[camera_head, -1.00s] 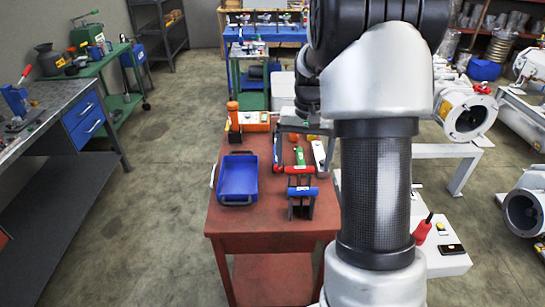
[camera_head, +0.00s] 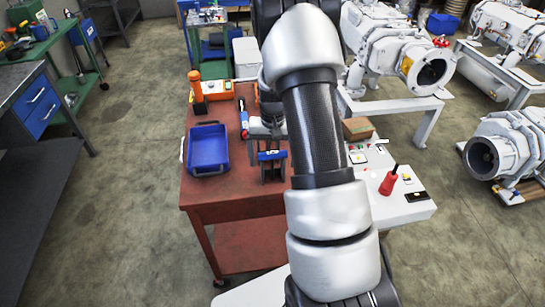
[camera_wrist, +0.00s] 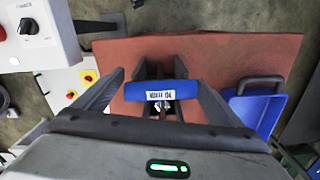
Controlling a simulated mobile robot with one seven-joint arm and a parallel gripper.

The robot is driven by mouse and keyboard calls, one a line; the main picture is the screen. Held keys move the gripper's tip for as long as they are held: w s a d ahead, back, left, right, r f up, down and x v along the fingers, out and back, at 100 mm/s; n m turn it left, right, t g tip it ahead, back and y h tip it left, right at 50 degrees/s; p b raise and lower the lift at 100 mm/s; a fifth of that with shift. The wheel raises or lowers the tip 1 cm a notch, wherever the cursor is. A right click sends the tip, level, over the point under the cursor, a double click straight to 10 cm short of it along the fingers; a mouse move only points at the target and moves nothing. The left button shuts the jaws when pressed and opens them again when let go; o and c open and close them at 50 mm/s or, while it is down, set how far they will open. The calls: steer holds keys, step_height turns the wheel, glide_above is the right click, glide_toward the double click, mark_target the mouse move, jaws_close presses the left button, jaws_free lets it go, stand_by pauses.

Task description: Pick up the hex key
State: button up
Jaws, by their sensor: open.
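The hex key (camera_head: 271,155) shows as a short blue handle with a white label, lying across a black stand (camera_head: 272,172) on the red table. In the wrist view the blue handle (camera_wrist: 160,90) lies crosswise between my fingers, with the stand (camera_wrist: 155,68) beyond it. My gripper (camera_wrist: 158,76) is open, with one finger on each side of the handle. I cannot tell whether either finger touches it. The hex key's shaft is mostly hidden. In the head view the gripper (camera_head: 263,127) is just behind the handle, partly covered by my arm.
A blue tray (camera_head: 208,150) stands left of the stand on the red table (camera_head: 225,190). An orange device (camera_head: 211,88) is at the back. The table's front left is clear.

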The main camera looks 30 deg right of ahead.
mark_target(272, 178)
step_height(272, 178, down, 5)
steer(key=shift+s+r, duration=0.1)
steer(key=shift+r, duration=0.1)
steer(key=shift+c, duration=0.4)
steer(key=c, duration=1.5)
steer(key=shift+r, duration=0.1)
step_height(272, 178, up, 10)
steer(key=shift+f, duration=0.1)
